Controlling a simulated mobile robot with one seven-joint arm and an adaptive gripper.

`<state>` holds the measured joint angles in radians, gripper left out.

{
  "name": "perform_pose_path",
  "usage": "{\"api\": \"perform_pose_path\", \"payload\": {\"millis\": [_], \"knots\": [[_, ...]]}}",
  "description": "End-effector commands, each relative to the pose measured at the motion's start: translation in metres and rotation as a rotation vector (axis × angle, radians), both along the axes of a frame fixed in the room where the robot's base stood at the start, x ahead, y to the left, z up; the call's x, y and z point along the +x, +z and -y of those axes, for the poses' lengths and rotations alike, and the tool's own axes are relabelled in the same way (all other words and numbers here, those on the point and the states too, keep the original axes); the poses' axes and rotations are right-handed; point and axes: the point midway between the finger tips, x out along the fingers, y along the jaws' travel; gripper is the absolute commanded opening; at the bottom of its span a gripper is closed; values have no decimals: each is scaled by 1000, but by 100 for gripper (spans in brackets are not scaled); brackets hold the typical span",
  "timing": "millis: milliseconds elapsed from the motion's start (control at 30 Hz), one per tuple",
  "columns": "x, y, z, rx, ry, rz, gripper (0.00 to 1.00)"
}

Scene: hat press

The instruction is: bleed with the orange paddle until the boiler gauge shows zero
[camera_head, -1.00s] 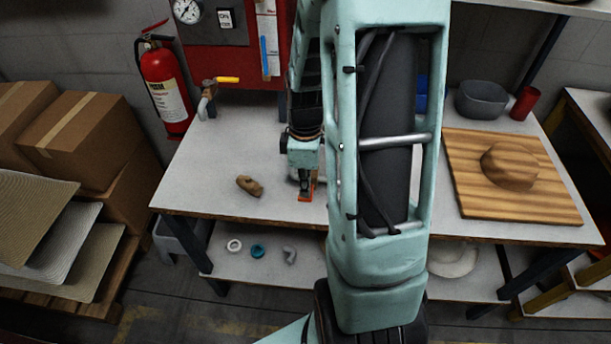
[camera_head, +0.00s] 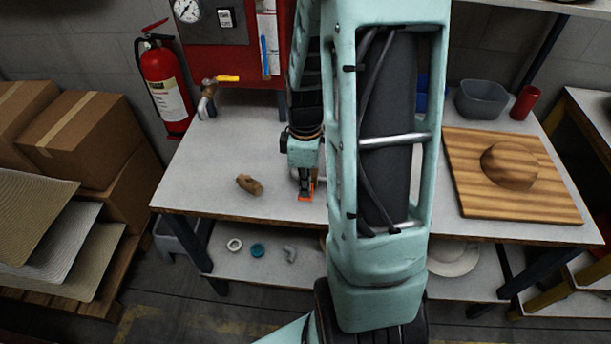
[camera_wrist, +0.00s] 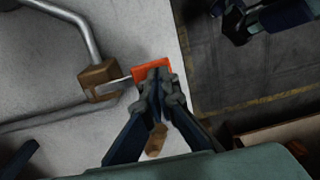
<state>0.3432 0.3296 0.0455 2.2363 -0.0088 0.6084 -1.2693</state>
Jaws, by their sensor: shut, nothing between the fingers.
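The orange paddle (camera_head: 306,197) is near the front edge of the white table, partly hidden by my gripper. In the wrist view, the paddle (camera_wrist: 148,70) is a flat orange plate on a short metal stem from a brass valve block (camera_wrist: 100,79) on a grey pipe. My gripper (camera_wrist: 160,76) is shut with nothing between its fingers. Its tips overlap the paddle's lower edge; I cannot tell whether they touch it. In the head view, my gripper (camera_head: 305,184) points down at the paddle. A round white gauge (camera_head: 187,10) is on the red cabinet, its reading too small to tell.
A yellow-handled tap (camera_head: 227,79) is below the cabinet. A striped board (camera_head: 470,205) with a hat form, a grey bin (camera_head: 482,99) and a red cup (camera_head: 524,103) are at right. The table's left part is mostly clear.

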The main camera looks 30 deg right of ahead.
Motion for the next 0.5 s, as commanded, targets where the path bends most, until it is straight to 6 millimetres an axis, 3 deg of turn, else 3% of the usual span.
{"api": "perform_pose_path", "payload": {"millis": [500], "knots": [[0,16,0,1,0,-1,0]]}}
